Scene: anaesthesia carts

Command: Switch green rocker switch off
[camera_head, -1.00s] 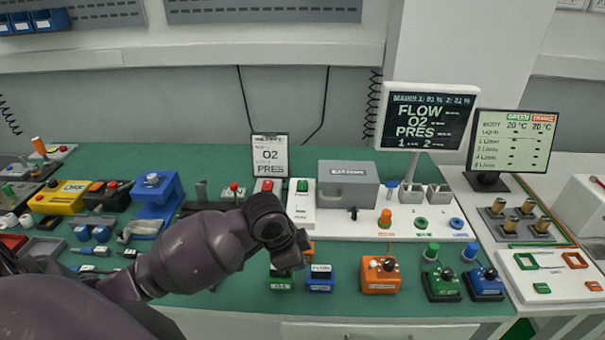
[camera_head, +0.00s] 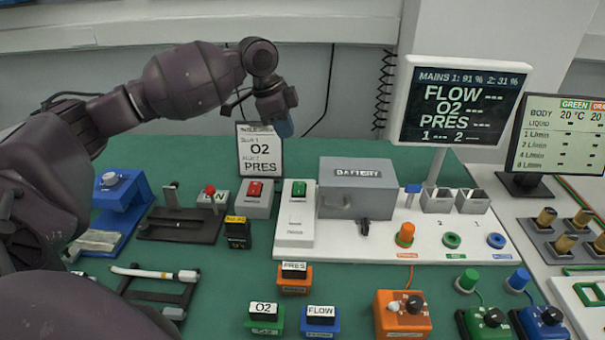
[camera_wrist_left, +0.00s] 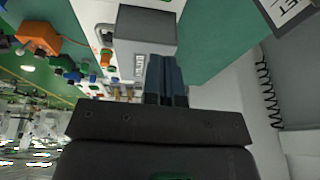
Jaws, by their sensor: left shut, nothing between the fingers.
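The green rocker switch (camera_head: 298,190) sits at the top of a white block on the left part of the white panel, left of the grey battery box. My left gripper (camera_head: 285,129) hangs above and behind the switch, near the white O2 card, clear of the switch. In the left wrist view, its fingers (camera_wrist_left: 167,80) are together and empty, with the grey box (camera_wrist_left: 145,37) beyond them. The green switch is not visible in the wrist view. My right gripper is not in view.
A red rocker switch (camera_head: 255,189) stands just left of the green one. The battery box (camera_head: 356,188) stands to the right. The O2 card (camera_head: 259,150) stands upright behind. Small labelled blocks, such as FLOW (camera_head: 320,321), stand in front on the green mat.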

